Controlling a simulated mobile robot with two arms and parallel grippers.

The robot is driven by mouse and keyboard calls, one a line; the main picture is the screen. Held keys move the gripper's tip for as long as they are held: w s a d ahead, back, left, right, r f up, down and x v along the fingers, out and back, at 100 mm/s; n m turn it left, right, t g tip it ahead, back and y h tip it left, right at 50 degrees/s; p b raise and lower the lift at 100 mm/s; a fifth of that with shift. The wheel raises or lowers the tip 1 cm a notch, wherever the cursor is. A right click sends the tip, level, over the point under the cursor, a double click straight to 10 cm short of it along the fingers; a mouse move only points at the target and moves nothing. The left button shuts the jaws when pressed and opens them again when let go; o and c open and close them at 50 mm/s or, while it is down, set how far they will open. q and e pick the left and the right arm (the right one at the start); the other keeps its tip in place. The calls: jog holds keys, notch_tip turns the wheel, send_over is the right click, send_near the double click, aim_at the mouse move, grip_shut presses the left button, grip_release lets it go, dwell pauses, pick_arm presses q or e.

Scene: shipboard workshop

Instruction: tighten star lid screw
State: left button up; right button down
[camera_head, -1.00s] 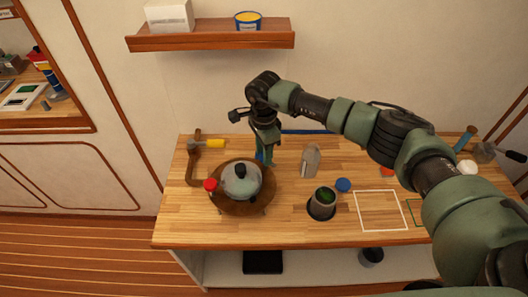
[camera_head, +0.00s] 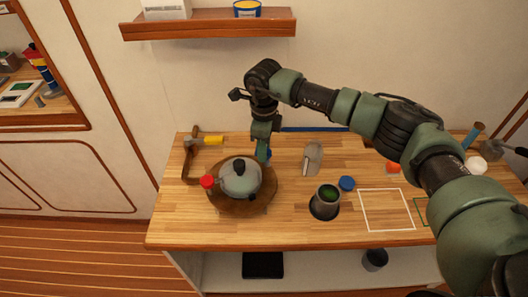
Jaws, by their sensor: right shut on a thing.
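A grey round lid-like body (camera_head: 240,178) with a dark knob on top sits on a round brown base (camera_head: 240,207) at the left of the bench. A red knob (camera_head: 207,181) sticks out at its left side. My right gripper (camera_head: 263,153) is at the far right edge of the grey body, pointing down, shut on a small blue thing (camera_head: 267,156) that is mostly hidden by the fingers. I cannot tell whether the blue thing touches the body. No star screw can be made out. My left gripper is not in view.
On the wooden bench (camera_head: 290,218) are a yellow-and-brown clamp-like tool (camera_head: 210,140), a grey upright piece (camera_head: 313,157), a dark cup with green inside (camera_head: 326,198), a blue cap (camera_head: 347,183) and a white outlined square (camera_head: 388,210). A shelf (camera_head: 210,27) hangs above. The bench's front middle is clear.

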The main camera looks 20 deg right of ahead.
jog(key=m+b, duration=0.2)
jog(key=m, duration=0.4)
jog(key=shift+w+b, duration=0.15)
jog(key=shift+b, duration=0.2)
jog(key=m+b, duration=0.1)
jog(key=m, duration=0.2)
jog(key=shift+d+m, duration=0.15)
jog(key=shift+m, duration=0.25)
jog(key=shift+r+m+b, duration=0.1)
jog(key=shift+m+b, duration=0.2)
jog(key=shift+m, duration=1)
jog(key=c, duration=1)
grip_release()
notch_tip(320, 180, up, 8)
jog(key=shift+f+b, duration=0.1)
jog(key=shift+b, duration=0.75)
